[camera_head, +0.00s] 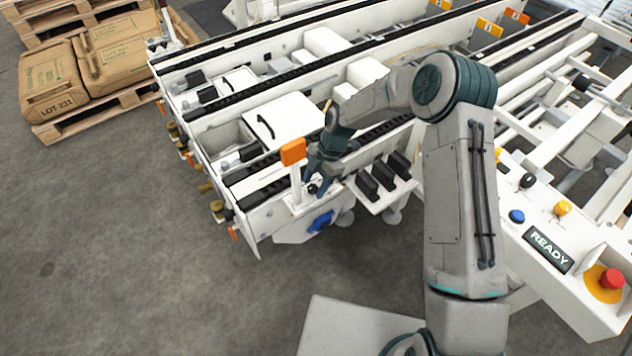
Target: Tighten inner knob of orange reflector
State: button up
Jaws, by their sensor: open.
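The orange reflector (293,152) stands on a white upright post (296,186) at the near end of the white conveyor machine. A small dark knob (313,189) shows low beside the post, on its right side. My gripper (312,178) is open, with its dark fingers pointing down close to the right of the post, just above and around the knob area. The fingers partly cover the knob, so I cannot tell whether they touch it.
Black blocks (382,178) stand on a white plate to the right. A control panel with a red button (611,279) is at the lower right. Pallets with sacks (52,84) lie at the upper left. The floor (130,240) at left is clear.

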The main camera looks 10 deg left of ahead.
jog(key=c, duration=1)
jog(key=shift+f+m+b, duration=0.1)
jog(key=shift+m+b, duration=0.25)
jog(key=shift+m, duration=0.05)
jog(key=m+t+y+b, duration=0.1)
jog(key=m+b, duration=0.1)
jog(key=m, duration=0.1)
jog(key=shift+s+d, duration=0.1)
jog(key=shift+d, duration=0.05)
jog(key=m+b, duration=0.1)
jog(key=m, duration=0.1)
jog(key=m+t+b, duration=0.1)
jog(key=shift+s+m+t+y, duration=0.2)
jog(key=shift+m+t+y, duration=0.1)
jog(key=shift+m, duration=0.1)
jog(key=m+b, duration=0.1)
jog(key=m, duration=0.1)
jog(key=m+t+b, duration=0.1)
jog(key=m, duration=0.1)
jog(key=shift+s+t, duration=0.15)
jog(key=shift+t, duration=0.15)
jog(key=shift+s+m+t+b, duration=0.1)
jog(key=shift+m+t+b, duration=0.35)
jog(key=shift+m, duration=0.6)
jog(key=shift+s+m+t+b, duration=0.1)
jog(key=shift+m+t+b, duration=0.15)
jog(key=shift+m+b, duration=0.6)
jog(key=shift+m, duration=0.3)
